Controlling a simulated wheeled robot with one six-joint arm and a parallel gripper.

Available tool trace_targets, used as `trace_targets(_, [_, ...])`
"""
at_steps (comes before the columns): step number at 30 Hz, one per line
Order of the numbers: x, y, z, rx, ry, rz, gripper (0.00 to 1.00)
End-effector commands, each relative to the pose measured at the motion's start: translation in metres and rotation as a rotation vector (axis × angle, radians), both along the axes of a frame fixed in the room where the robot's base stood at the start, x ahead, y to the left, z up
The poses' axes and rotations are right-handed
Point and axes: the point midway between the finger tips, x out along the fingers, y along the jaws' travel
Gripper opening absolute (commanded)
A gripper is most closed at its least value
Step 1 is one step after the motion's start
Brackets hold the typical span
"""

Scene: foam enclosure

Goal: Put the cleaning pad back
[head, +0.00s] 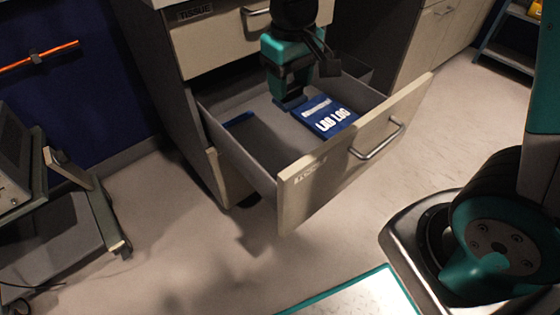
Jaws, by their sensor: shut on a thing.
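My gripper (290,97) points down into the open lower drawer (335,165). It is shut on a small dark blue thing (291,104), which I take to be the cleaning pad. Only a little of it shows below the fingers, and I cannot tell whether it touches the drawer floor. Another flat blue piece (238,118) lies at the drawer's left side.
The drawer's front panel with its handle (377,141) sticks out over the floor. A closed drawer labelled TISSUE (215,40) is above. A trolley (50,190) stands at the left. The floor (200,245) in front is mostly clear.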

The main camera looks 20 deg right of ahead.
Motion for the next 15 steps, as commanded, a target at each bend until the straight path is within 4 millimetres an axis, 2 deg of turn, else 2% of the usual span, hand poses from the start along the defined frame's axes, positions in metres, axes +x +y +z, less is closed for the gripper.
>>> trace_targets(1, [0.0, 0.0, -0.011, -0.002, 0.007, 0.001, 0.14])
trace_targets(8, [-0.001, 0.001, -0.029, -0.009, 0.03, 0.003, 0.14])
trace_targets(11, [-0.001, 0.002, -0.049, -0.01, 0.034, 0.004, 0.14])
trace_targets(15, [-0.001, 0.002, -0.09, -0.01, 0.034, 0.005, 0.14])
